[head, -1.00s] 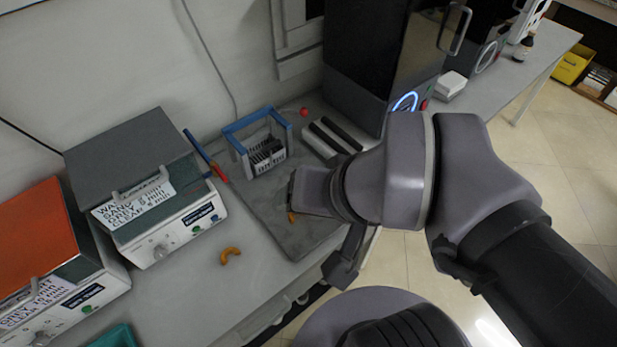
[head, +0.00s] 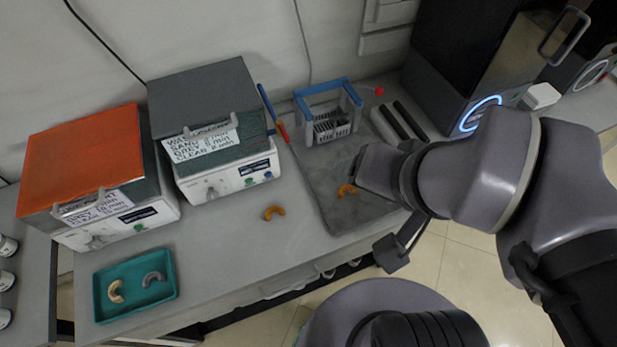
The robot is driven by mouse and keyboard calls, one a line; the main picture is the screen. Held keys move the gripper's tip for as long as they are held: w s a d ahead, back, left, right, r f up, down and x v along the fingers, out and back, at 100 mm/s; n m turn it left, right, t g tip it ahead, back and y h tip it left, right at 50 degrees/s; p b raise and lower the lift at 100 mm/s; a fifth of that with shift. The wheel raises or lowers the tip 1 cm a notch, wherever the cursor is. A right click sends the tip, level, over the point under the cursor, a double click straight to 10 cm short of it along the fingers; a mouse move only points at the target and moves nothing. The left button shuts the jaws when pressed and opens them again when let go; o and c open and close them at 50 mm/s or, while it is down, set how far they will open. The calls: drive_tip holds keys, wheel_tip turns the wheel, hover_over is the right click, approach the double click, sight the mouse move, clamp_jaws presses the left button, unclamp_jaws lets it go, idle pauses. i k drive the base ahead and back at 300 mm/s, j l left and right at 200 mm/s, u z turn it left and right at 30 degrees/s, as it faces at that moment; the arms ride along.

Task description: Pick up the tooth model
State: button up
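An orange, arch-shaped tooth model (head: 274,212) lies on the grey bench in front of the grey-lidded machine. A second orange tooth model (head: 347,190) lies on the dark grey mat, partly exposed beside the end of my arm. A beige tooth model (head: 116,291) and a grey one (head: 153,278) lie in the teal tray (head: 134,308) at the lower left. My gripper (head: 356,175) is low over the mat, close to the model there. Its fingers are hidden or too dark to make out, and I cannot tell whether it touches that model.
The grey-lidded machine (head: 208,97) and orange-lidded machine (head: 80,158) stand along the wall. A blue-framed rack (head: 328,110), a red ball (head: 379,91) and dark-topped bars (head: 398,122) sit behind my arm. A black machine (head: 462,60) stands right.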

sight(279, 210)
drive_tip(key=k+j, duration=0.1)
drive_tip(key=j, duration=0.8)
drive_tip(key=k+j, duration=0.15)
drive_tip(key=j, duration=0.3)
drive_tip(key=k+j, duration=0.1)
drive_tip(key=j, duration=0.35)
